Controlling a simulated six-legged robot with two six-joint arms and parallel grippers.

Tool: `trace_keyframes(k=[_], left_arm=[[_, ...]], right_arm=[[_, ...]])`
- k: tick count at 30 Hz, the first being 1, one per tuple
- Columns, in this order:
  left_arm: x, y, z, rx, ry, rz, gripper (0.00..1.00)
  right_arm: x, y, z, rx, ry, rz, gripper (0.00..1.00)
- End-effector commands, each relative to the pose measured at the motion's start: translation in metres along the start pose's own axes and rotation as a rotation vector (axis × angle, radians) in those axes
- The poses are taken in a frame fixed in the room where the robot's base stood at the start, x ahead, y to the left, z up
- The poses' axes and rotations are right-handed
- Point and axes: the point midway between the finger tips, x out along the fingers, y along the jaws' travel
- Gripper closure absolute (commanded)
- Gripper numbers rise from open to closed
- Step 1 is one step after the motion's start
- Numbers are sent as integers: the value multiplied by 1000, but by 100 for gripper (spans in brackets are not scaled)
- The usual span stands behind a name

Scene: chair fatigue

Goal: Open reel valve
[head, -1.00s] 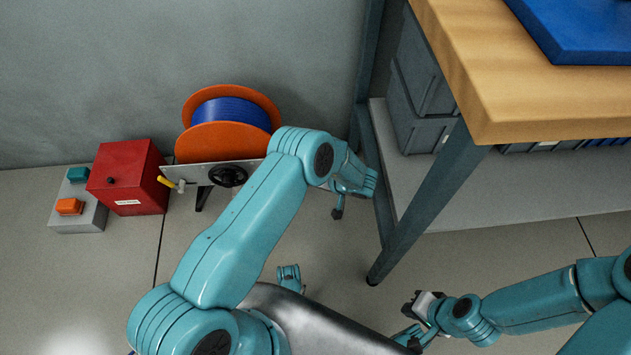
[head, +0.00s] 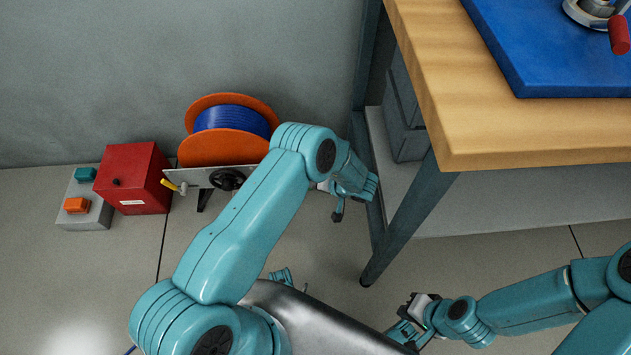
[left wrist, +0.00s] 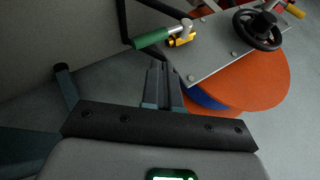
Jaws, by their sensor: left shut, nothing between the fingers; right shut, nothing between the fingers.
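The cable reel (head: 222,147), orange flanges with blue windings, stands by the wall on a grey plate (head: 205,177). A yellow lever (head: 168,185) sits at the plate's left end, beside a black handwheel (head: 226,179). In the left wrist view, the handwheel (left wrist: 258,28) shows at upper right, and a green-handled fitting (left wrist: 152,38) with a yellow part (left wrist: 182,40) sits at the plate's other end. My left gripper (head: 338,214) is shut and empty; its fingers (left wrist: 160,68) appear just below the green handle, with no visible contact. My right gripper (head: 404,318) is shut and empty, low in the picture.
A red box (head: 135,185) and a grey box with teal and orange buttons (head: 88,212) stand left of the reel. A wooden workbench (head: 460,130) with a blue mat (head: 530,60) fills the upper right; its leg (head: 405,218) is close to my left gripper. Floor at lower left is clear.

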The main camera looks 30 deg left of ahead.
Motion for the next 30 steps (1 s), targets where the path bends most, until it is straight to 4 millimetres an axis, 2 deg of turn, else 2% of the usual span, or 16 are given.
trace_keyframes(k=[9,13,18,30], left_arm=[[-52,23,2,1,2,0,100],[-68,30,3,0,2,-2,100],[-76,35,4,1,0,-2,100],[-78,36,4,1,0,-2,100]], right_arm=[[-11,-4,1,0,-1,0,100],[-13,-5,1,1,-1,0,100],[-14,-5,1,1,-1,0,100],[-14,-5,1,1,-1,0,100]])
